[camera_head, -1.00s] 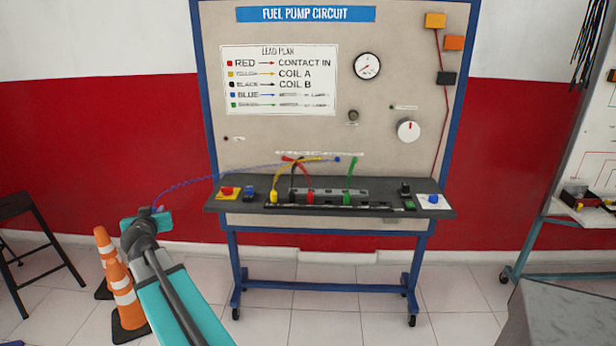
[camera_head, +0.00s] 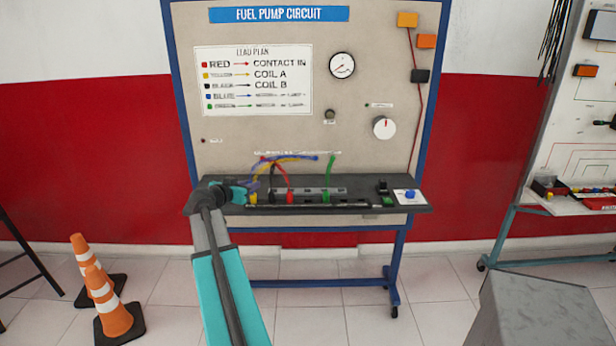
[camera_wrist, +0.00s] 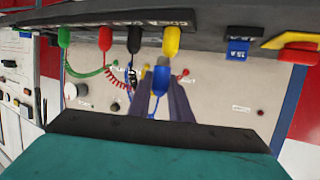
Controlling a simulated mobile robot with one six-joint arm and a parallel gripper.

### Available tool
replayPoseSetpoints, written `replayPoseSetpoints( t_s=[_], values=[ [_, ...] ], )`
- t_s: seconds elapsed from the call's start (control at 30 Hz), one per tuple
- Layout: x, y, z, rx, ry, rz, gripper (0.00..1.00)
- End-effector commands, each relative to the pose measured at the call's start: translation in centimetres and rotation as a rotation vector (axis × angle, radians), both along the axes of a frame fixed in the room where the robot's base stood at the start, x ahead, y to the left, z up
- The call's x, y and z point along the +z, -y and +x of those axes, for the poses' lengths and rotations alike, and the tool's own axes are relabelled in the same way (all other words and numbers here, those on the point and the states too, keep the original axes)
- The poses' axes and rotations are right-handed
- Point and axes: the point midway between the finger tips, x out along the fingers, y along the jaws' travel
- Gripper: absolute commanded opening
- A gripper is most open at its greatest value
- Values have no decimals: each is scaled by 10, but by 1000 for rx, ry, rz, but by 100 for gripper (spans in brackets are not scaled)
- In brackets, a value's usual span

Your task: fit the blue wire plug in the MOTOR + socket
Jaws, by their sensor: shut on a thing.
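The blue wire plug (camera_wrist: 161,80) is between the fingers of my gripper (camera_wrist: 160,92) in the wrist view, which shows the panel upside down. In the head view my gripper (camera_head: 250,188) is at the left part of the dark shelf (camera_head: 400,208), left of the yellow plug (camera_head: 253,198). The blue wire (camera_head: 290,157) arches to a blue end on the panel. The held plug looks apart from the shelf. The MOTOR + socket cannot be picked out; its label is too small to read.
Yellow (camera_wrist: 171,42), black (camera_wrist: 134,40), red (camera_wrist: 105,39) and green plugs (camera_wrist: 64,37) stand in a row on the shelf. A blue 15 A piece (camera_wrist: 238,48) and a red switch (camera_wrist: 299,54) are beside them. Orange cones (camera_head: 110,305) stand on the floor at left.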

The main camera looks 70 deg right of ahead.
Motion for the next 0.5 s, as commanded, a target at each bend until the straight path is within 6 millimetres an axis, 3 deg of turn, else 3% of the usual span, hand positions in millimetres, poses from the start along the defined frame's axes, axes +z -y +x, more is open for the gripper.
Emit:
replayPoseSetpoints(
  t_s=[0.2, 0.5],
  values=[
    [8, 44, -65, -148, 0, 0, 0],
    [15, 85, -148, -313, 1, 0, 0]
  ],
)
